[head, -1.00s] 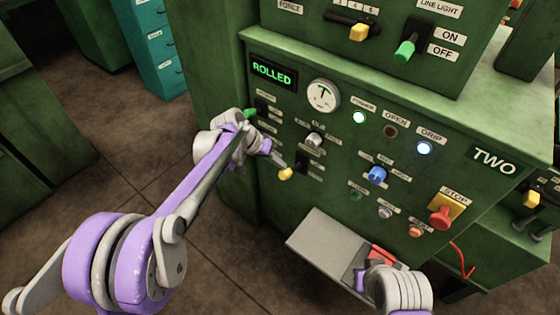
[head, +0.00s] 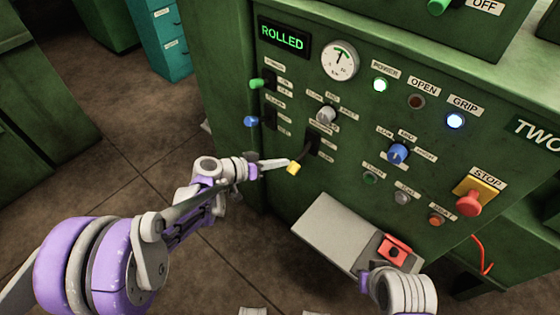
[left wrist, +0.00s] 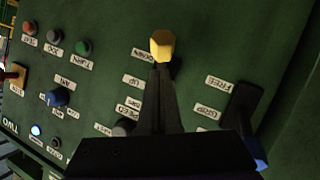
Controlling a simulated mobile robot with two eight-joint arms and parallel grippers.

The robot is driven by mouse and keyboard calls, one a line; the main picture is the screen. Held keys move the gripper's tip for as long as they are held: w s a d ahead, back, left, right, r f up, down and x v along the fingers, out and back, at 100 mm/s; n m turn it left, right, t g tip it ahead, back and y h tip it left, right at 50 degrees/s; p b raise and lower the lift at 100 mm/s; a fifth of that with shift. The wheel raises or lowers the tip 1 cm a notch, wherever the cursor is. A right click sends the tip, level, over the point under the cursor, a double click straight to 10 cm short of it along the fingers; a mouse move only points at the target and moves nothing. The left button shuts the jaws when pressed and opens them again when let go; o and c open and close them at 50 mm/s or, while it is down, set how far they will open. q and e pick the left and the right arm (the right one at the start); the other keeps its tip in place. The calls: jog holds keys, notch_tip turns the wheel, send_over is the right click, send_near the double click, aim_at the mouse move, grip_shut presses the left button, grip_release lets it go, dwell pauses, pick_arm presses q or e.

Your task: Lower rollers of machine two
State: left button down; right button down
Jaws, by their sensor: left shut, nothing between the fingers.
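The panel of machine two shows a yellow-tipped lever (head: 293,168) standing out from a dark slot (head: 313,141). In the left wrist view, which is upside down, the yellow knob (left wrist: 162,45) is by the DOWN label (left wrist: 144,54), with UP further along the slot. My left gripper (head: 284,163) is shut and empty, right against the knob in the head view; I cannot tell whether they touch. The display (head: 282,39) reads ROLLED. My right gripper (head: 398,290) is low in the head view; its fingers cannot be made out.
Green-tipped (head: 257,84) and blue-tipped (head: 251,121) levers stick out left of the yellow one. A blue knob (head: 398,153) and red stop button (head: 467,203) are to the right. A grey tray (head: 328,231) with a red item (head: 398,249) juts out below. Floor at left is clear.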

pick_arm(q)
jog(key=shift+r, duration=0.2)
pick_arm(e)
jog(key=shift+r, duration=0.15)
pick_arm(q)
jog(key=shift+r+p, duration=0.6)
jog(key=shift+r, duration=0.05)
pick_arm(e)
jog(key=shift+r, duration=0.55)
